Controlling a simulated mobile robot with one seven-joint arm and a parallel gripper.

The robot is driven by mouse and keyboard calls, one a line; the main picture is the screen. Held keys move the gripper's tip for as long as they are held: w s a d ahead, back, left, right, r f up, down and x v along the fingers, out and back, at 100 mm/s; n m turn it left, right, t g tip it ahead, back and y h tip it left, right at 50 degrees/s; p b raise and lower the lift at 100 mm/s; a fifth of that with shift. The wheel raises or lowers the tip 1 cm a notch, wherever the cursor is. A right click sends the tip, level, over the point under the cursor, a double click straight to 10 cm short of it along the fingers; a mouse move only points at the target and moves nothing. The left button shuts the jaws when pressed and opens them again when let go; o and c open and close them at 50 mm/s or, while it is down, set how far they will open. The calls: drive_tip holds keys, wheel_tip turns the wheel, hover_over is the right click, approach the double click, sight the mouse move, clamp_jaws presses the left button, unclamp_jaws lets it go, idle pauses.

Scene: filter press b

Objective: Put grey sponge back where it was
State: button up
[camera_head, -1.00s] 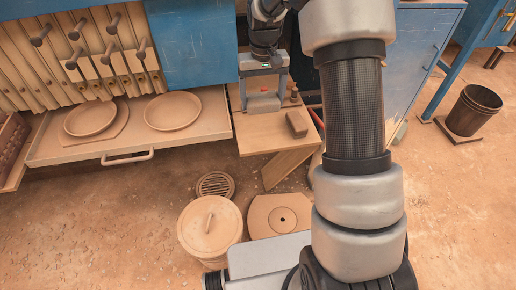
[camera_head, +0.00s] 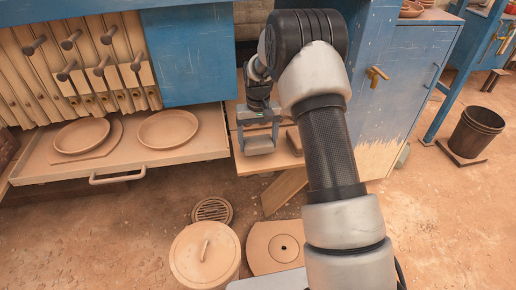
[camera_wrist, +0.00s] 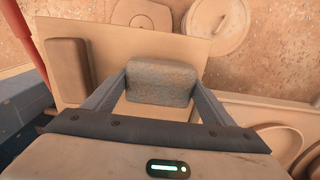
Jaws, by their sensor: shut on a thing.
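The grey sponge (camera_wrist: 160,82) is a rounded block between the two fingers of my gripper (camera_wrist: 160,92) in the wrist view. My gripper is shut on it, with one finger at each side. In the head view my gripper (camera_head: 259,128) is over the small wooden shelf board (camera_head: 270,163), with the sponge (camera_head: 258,146) at its lower end. I cannot tell whether the sponge touches the board. A brown block (camera_wrist: 67,70) lies on the board beside the sponge; it also shows in the head view (camera_head: 294,140), right of my gripper.
A pulled-out drawer (camera_head: 200,150) with two shallow dishes is at the left. A lidded round pot (camera_head: 204,258), a round plate with a hole (camera_head: 275,240) and a floor grate (camera_head: 212,211) are below the board. A dark bucket (camera_head: 476,132) stands far right.

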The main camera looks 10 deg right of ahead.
drive_tip(key=shift+f, duration=1.25)
drive_tip(key=shift+f, duration=0.2)
drive_tip(key=o, duration=1)
drive_tip(key=shift+r, duration=0.1)
